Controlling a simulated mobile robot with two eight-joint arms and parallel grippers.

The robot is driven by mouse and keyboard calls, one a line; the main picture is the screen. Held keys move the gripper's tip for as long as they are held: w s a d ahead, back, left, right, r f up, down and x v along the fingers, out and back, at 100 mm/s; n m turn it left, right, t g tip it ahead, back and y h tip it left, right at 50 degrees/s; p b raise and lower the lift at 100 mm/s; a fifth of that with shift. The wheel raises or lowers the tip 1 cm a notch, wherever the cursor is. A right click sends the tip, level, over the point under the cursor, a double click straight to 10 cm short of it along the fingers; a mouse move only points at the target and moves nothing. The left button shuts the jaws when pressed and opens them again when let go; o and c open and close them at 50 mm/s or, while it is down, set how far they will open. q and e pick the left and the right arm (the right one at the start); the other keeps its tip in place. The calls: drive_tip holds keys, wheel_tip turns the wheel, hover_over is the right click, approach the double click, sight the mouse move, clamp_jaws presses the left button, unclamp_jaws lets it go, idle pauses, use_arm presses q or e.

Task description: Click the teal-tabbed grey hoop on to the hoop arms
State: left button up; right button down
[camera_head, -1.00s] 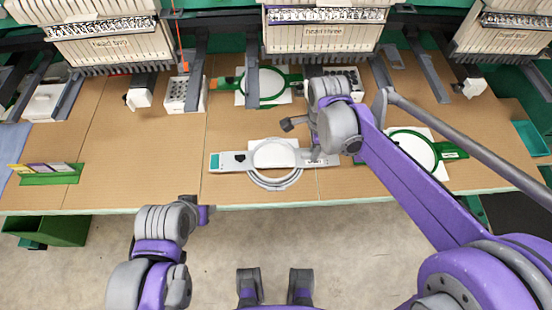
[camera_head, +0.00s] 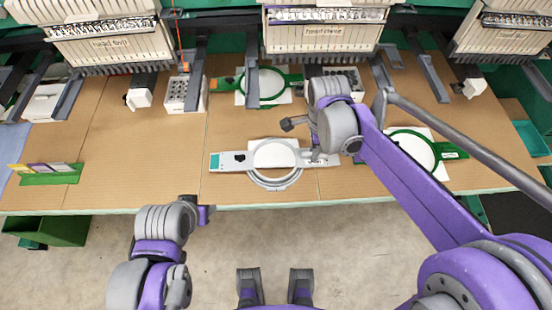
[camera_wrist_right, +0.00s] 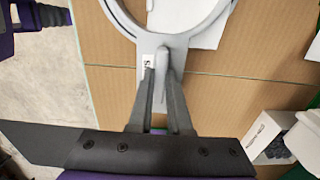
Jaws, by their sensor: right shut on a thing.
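The grey hoop (camera_head: 228,161) lies at the front middle of the table in the head view, with a teal tab (camera_head: 214,161) at its left end and a white sheet at its ring. My right gripper (camera_wrist_right: 157,78) is shut on the hoop's right-hand bar, beside a small label; the ring shows beyond the fingers. In the head view my right wrist partly hides the grip. Grey hoop arms (camera_head: 252,78) reach forward beneath the machine head marked three (camera_head: 322,38). My left gripper (camera_head: 204,214) is low in front of the table edge, away from the hoop; its jaws are unclear.
A green hoop (camera_head: 285,77) lies behind, by a hoop arm; another green hoop (camera_head: 449,155) lies at right. White blocks with holes (camera_head: 182,95) stand near the machine. A green card holder (camera_head: 50,179) is at front left. The left-middle table (camera_head: 130,150) is clear.

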drive_tip(key=shift+r, duration=0.1)
drive_tip(key=shift+r+p, duration=1.45)
drive_tip(key=shift+r, duration=0.5)
